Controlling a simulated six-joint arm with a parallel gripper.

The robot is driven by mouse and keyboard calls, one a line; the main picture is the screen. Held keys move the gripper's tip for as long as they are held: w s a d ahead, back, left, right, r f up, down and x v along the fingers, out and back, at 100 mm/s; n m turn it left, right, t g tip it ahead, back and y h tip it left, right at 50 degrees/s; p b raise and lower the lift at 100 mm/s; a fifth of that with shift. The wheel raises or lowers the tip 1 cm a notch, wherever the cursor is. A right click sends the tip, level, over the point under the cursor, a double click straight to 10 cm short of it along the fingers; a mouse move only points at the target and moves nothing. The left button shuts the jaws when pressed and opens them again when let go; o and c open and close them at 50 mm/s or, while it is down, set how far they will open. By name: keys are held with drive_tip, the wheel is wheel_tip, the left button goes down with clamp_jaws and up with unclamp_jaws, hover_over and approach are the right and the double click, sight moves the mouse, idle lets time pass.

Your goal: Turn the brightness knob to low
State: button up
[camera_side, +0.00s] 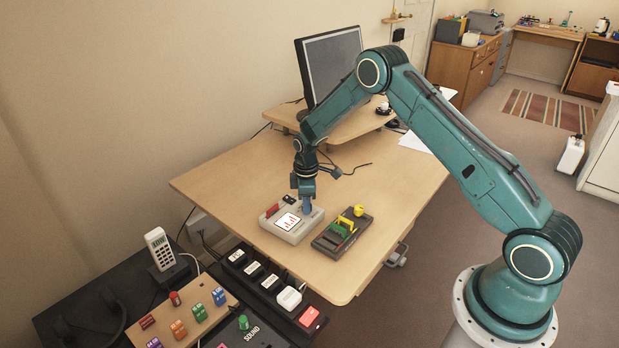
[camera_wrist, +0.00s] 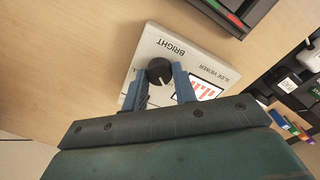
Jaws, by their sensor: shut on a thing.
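The slide viewer (camera_side: 272,226), a pale box with a lit white screen showing red bars, sits on the wooden desk (camera_side: 225,178). In the wrist view, the slide viewer (camera_wrist: 147,52) carries the word BRIGHT beside a round black brightness knob (camera_wrist: 158,68). A small light pointer mark shows on the knob, toward my gripper. My gripper (camera_wrist: 162,78) has its two blue fingers on either side of the knob and is shut on it. In the side view, my gripper (camera_side: 307,207) is over the viewer's right end and hides the knob.
A dark device (camera_side: 325,243) with green and yellow parts stands close to the right of the viewer. A monitor (camera_side: 330,62) stands on a raised shelf behind. A sound panel and a black strip with several switches (camera_side: 270,282) lie at the front left. The desk's left part is clear.

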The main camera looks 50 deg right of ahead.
idle(0.3)
drive_tip(key=o, duration=1)
drive_tip(key=shift+r, duration=0.1)
wheel_tip(320, 180, up, 14)
drive_tip(key=shift+s+a+f, duration=0.15)
drive_tip(key=shift+f, duration=0.05)
drive_tip(key=shift+r, duration=0.15)
